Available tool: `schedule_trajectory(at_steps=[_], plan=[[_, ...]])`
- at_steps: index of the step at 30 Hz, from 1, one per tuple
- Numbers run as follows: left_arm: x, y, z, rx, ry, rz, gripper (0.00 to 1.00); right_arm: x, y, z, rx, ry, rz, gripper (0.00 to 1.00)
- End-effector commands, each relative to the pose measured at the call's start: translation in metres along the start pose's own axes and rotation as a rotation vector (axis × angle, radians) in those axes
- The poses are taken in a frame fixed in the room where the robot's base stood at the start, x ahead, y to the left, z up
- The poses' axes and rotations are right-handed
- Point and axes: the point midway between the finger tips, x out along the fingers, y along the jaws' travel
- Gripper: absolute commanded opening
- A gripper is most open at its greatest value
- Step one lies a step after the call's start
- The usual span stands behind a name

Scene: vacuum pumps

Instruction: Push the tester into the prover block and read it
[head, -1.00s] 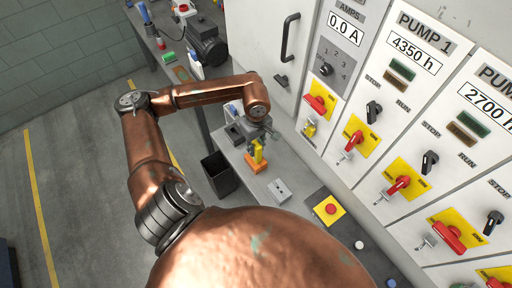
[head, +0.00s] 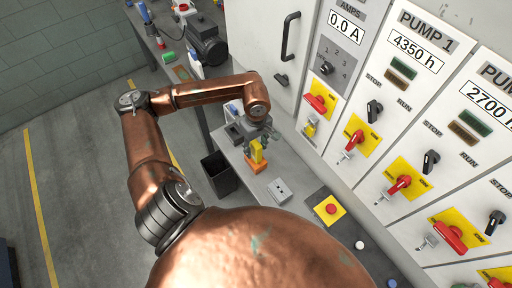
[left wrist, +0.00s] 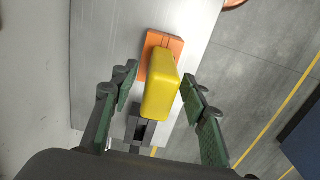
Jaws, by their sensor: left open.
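The yellow tester (head: 258,150) stands upright at the orange block (head: 254,164) on the grey bench. In the left wrist view the tester (left wrist: 161,98) overlaps the orange block (left wrist: 165,41); I cannot tell how deep it sits. A pale block with dark holes (head: 280,190) lies apart on the bench, to the right; I cannot tell which block is the prover block. My left gripper (head: 261,138) is above the tester. Its open fingers are on either side of the tester, with visible gaps in the left wrist view. My right gripper is not in view.
A dark open bin (head: 219,174) stands at the bench's left edge. A red button on a yellow plate (head: 330,208) lies farther right. Pump panels (head: 400,110) with red-handled switches rise behind the bench. Bare bench lies around the pale block.

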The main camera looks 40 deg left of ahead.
Motion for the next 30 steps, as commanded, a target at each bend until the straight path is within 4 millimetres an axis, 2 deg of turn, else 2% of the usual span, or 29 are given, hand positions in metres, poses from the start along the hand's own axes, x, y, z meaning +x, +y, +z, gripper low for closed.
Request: schedule_trajectory(at_steps=[5, 12, 18, 22, 30], plan=[[-0.024, 0.002, -0.001, 0.001, 0.003, 0.006, 0.41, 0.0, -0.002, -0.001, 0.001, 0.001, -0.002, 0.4], [-0.075, 0.002, -0.001, -0.001, 0.003, 0.006, 0.41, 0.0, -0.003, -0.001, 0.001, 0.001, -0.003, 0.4], [-0.106, 0.001, -0.001, 0.0, 0.002, 0.003, 0.41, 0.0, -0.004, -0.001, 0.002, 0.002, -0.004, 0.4], [-0.116, 0.0, 0.0, 0.0, 0.001, 0.003, 0.41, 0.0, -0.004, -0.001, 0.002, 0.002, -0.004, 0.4], [-0.118, 0.0, 0.0, 0.0, 0.001, 0.001, 0.41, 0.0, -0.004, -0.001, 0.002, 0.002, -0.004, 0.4]])
